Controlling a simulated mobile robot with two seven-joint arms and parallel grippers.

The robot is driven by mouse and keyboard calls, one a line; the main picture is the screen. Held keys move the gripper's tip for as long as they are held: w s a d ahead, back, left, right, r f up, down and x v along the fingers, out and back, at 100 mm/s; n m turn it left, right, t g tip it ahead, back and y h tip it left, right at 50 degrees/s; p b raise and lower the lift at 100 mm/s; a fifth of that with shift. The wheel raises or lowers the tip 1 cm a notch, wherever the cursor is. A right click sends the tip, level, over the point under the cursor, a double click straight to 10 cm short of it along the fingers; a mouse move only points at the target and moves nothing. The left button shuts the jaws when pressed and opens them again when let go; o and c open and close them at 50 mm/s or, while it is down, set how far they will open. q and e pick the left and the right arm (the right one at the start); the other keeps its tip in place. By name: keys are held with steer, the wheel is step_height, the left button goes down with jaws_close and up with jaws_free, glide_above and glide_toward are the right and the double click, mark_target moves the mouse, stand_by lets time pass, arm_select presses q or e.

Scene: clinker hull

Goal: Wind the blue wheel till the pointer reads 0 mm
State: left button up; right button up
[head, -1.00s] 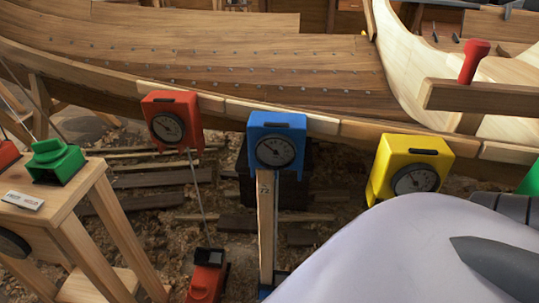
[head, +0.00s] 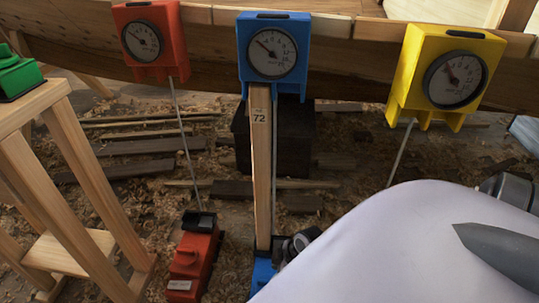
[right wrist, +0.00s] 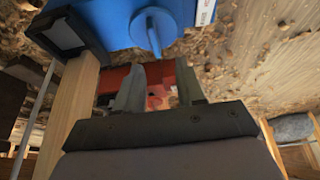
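The blue gauge box (head: 272,88) hangs at the plank edge, above a wooden post labelled 72 (head: 261,150) that stands in a blue base (head: 264,272). Its dial (head: 272,53) has a thin pointer aimed to the upper left; I cannot read the value surely. In the right wrist view, the blue wheel (right wrist: 153,32) sticks out of the blue base (right wrist: 110,22). My right gripper (right wrist: 158,75) is open, its fingers apart just short of the wheel, with nothing between them. In the head view it is partly hidden beside the base (head: 300,242).
A red gauge (head: 174,55) with a red base (head: 192,255) stands left, a yellow gauge (head: 408,82) right. A wooden stand (head: 35,175) with a green block (head: 18,74) is far left. Wood shavings and planks (head: 150,172) cover the ground.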

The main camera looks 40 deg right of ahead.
steer(key=shift+w+d+f+b, duration=0.2)
steer(key=shift+d+f+b, duration=0.15)
steer(key=shift+f, duration=0.4)
steer(key=shift+w+f, duration=0.1)
steer(key=shift+f, duration=0.1)
steer(key=b+x, duration=0.3)
steer(key=x, duration=0.2)
steer(key=shift+f+b, duration=0.15)
steer(key=shift+b, duration=0.25)
arm_select(q)
steer(key=shift+s+a+f+m+t+y+b, duration=0.2)
steer(key=shift+a+m+t, duration=0.2)
steer(key=shift+a+t, duration=0.15)
steer(key=shift+s+a+f+m+t+y+b, duration=0.1)
steer(key=shift+s+a+m+t+b, duration=0.1)
steer(key=shift+a+m+t, duration=0.35)
arm_select(e)
steer(key=shift+w+a+f, duration=0.2)
steer(key=shift+f, duration=0.4)
jaws_close()
